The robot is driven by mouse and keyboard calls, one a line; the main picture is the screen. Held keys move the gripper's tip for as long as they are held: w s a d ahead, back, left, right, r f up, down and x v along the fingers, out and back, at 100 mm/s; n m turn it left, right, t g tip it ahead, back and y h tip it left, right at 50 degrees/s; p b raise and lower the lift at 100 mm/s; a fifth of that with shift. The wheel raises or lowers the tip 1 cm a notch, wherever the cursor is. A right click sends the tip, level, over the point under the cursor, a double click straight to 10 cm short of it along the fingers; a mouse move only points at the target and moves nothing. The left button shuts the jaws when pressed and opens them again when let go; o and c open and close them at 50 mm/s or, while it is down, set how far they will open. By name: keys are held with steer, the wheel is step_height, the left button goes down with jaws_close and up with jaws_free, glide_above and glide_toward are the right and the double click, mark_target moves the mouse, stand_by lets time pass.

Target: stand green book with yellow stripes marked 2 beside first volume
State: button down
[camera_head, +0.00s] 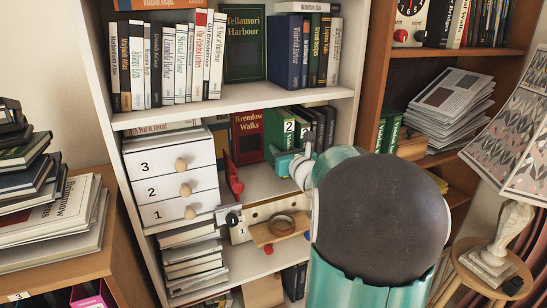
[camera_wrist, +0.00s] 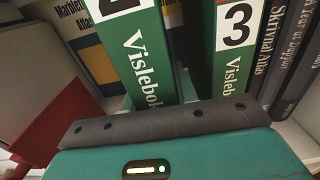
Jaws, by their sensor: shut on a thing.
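The green book marked 2 (camera_head: 289,128) stands spine outward on the middle shelf, and its spine, lettered "Vislebok", shows in the wrist view (camera_wrist: 150,62). My teal gripper (camera_head: 287,160) is at the lower part of this spine and is shut on it; the fingers are mostly hidden. A green book marked 3 (camera_wrist: 231,65) stands to its right, with a gap between their spines. I see no stripes clearly on book 2. I cannot make out a green first volume in either view.
A red book, Bremlow Walks (camera_head: 248,135), stands left of the green book. A red bookend-like piece (camera_head: 232,176) stands by the white drawer unit (camera_head: 170,180). Dark books (camera_wrist: 290,60) stand to the right. Bare shelf (camera_head: 262,184) shows in front of the red book.

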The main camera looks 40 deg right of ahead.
steer(key=shift+x, duration=1.2)
steer(key=shift+a+f, duration=0.1)
steer(key=shift+f, duration=1.6)
steer(key=shift+f, duration=0.1)
steer(key=c, duration=1.1)
jaws_free()
steer(key=shift+f, duration=0.1)
steer(key=v, duration=1.2)
